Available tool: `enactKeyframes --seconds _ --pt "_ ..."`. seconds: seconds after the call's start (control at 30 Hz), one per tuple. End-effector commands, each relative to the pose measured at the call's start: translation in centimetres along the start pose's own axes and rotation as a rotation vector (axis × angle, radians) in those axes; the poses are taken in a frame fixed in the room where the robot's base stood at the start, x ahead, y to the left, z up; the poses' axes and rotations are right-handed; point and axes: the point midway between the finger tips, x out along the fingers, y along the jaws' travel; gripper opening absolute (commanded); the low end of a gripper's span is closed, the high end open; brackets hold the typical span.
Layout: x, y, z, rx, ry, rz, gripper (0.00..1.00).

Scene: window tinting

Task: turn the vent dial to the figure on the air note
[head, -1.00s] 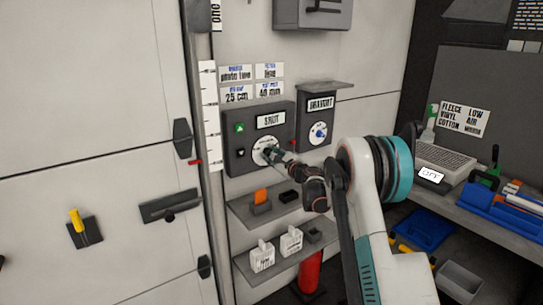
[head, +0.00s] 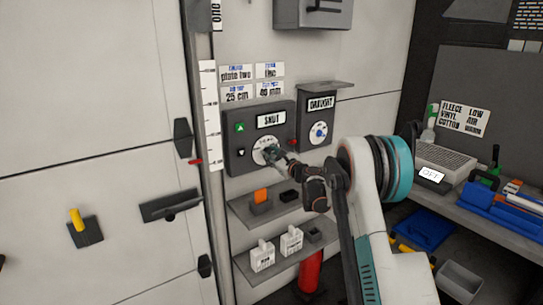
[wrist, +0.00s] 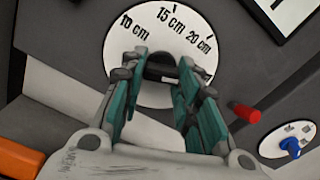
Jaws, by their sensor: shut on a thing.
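The vent dial (head: 258,145) is a white round face on a dark grey box labelled SHUT. In the wrist view the dial face (wrist: 120,50) shows 10 cm, 15 cm and 20 cm along its upper edge; a further mark at right is partly hidden. My gripper (wrist: 160,75) is shut on the dark knob (wrist: 160,60) at its middle. The knob's pointer cannot be made out.
A smaller box labelled DAYLIGHT (head: 320,103), with a blue-knobbed dial (head: 319,132), is at right. A red peg (wrist: 246,112) sticks out beside the dial. Shelves (head: 240,212) with small items are below.

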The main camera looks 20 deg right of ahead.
Motion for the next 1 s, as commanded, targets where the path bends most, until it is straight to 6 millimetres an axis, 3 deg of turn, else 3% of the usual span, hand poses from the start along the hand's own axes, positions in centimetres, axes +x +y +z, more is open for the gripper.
enactKeyframes --seconds 0.07,0.1,0.17,0.63,1.0 --pt "-0.1 0.1 -0.2 -0.002 0.001 0.001 0.06" --pt "-0.1 0.1 -0.2 -0.002 0.001 0.001 0.36" --pt "-0.1 0.1 -0.2 -0.002 0.001 0.001 0.50" --pt "-0.9 0.0 -0.1 -0.001 0.001 0.000 0.50" --pt "-8.0 -0.1 -0.1 -0.001 0.001 -0.001 0.50"
